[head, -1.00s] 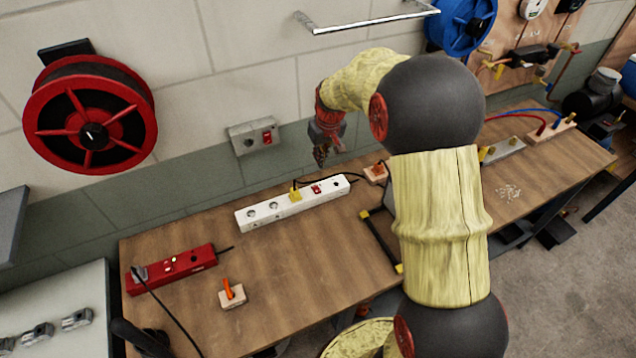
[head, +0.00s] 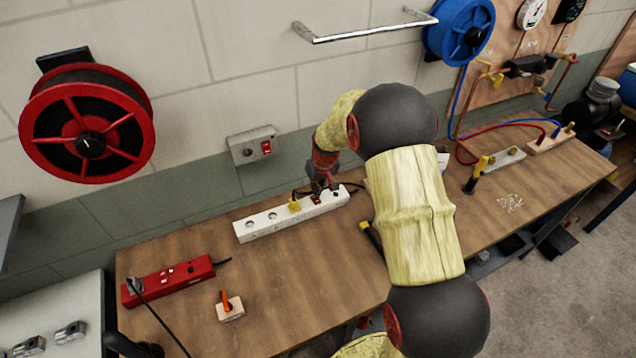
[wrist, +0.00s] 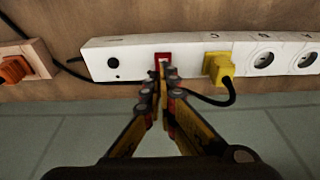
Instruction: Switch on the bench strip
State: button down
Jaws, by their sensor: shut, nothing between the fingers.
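The white bench strip (head: 270,222) lies on the wooden bench near the wall, and it also shows in the wrist view (wrist: 135,60). Its red switch (wrist: 162,58) sits between a black round fitting and a yellow plug (wrist: 218,68) in one socket. My gripper (head: 322,187) is shut and empty, over the switch end of the strip. In the wrist view my gripper's tips (wrist: 161,78) are right at the switch and cover its lower part. I cannot tell whether they touch it, or which way the switch is set.
A red power strip (head: 170,280) and an orange plug on a wooden block (head: 230,307) are on the bench's left part. A wall box with a red switch (head: 253,146) is above the strip. Bare bench lies in front of the strip.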

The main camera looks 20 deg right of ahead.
jog(key=shift+f, duration=0.65)
jog(key=shift+s, duration=0.1)
jog(key=shift+s+f+b, duration=0.25)
jog(key=shift+f+b, duration=0.15)
jog(key=shift+f, duration=0.15)
jog(key=shift+s, duration=0.1)
jog(key=shift+w+r, duration=0.1)
jog(key=shift+w, duration=0.1)
jog(key=shift+w+r, duration=0.1)
jog(key=shift+w, duration=0.55)
